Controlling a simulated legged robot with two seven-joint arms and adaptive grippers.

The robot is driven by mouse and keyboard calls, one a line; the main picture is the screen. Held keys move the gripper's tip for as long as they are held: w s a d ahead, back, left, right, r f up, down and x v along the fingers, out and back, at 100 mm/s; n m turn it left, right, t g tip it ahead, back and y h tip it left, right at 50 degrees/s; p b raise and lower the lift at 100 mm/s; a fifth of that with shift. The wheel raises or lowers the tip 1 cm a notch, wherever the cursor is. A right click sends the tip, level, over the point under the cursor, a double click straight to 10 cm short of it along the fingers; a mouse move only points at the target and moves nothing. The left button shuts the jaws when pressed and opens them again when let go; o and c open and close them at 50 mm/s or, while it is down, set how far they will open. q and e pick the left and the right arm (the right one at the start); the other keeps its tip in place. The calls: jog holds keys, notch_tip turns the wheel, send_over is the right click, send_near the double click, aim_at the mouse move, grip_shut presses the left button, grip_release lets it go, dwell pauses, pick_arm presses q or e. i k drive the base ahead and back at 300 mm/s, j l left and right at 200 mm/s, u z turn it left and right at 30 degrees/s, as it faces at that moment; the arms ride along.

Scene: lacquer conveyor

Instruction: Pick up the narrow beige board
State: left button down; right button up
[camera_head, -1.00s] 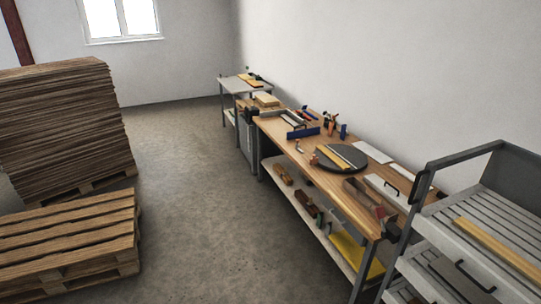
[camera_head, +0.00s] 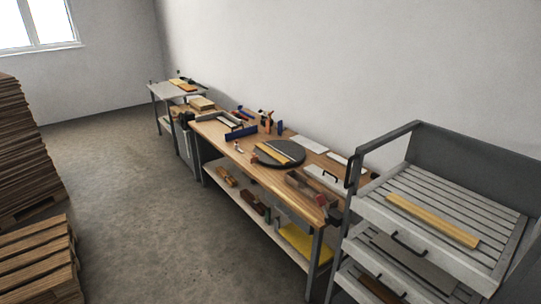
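A narrow beige board (camera_head: 433,220) lies flat on the slatted top tier of a grey rack (camera_head: 375,210) at the right. Another light, narrow strip (camera_head: 273,153) lies on a dark round disc on the workbench; I cannot tell whether it is a board of the same kind. Neither of my grippers shows in the head view.
A long wooden workbench (camera_head: 228,150) with tools runs along the wall. A smaller table (camera_head: 180,91) stands beyond it. Stacked boards (camera_head: 25,150) and a pallet (camera_head: 40,262) stand at the left. The concrete floor (camera_head: 140,210) between is clear.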

aim_at(281, 159)
jog(key=i+j+z, duration=0.1)
jog(key=z, duration=0.95)
jog(key=i+j+z, duration=0.25)
jog(key=j, duration=0.15)
jog(key=i+j+z, duration=0.2)
jog(key=j, duration=0.2)
jog(key=i+j+z, duration=0.1)
jog(key=j+z, duration=0.15)
jog(key=j, duration=0.2)
jog(key=i+j+z, duration=0.2)
jog(key=j, duration=0.3)
jog(key=j+z, duration=0.25)
jog(key=j, duration=0.2)
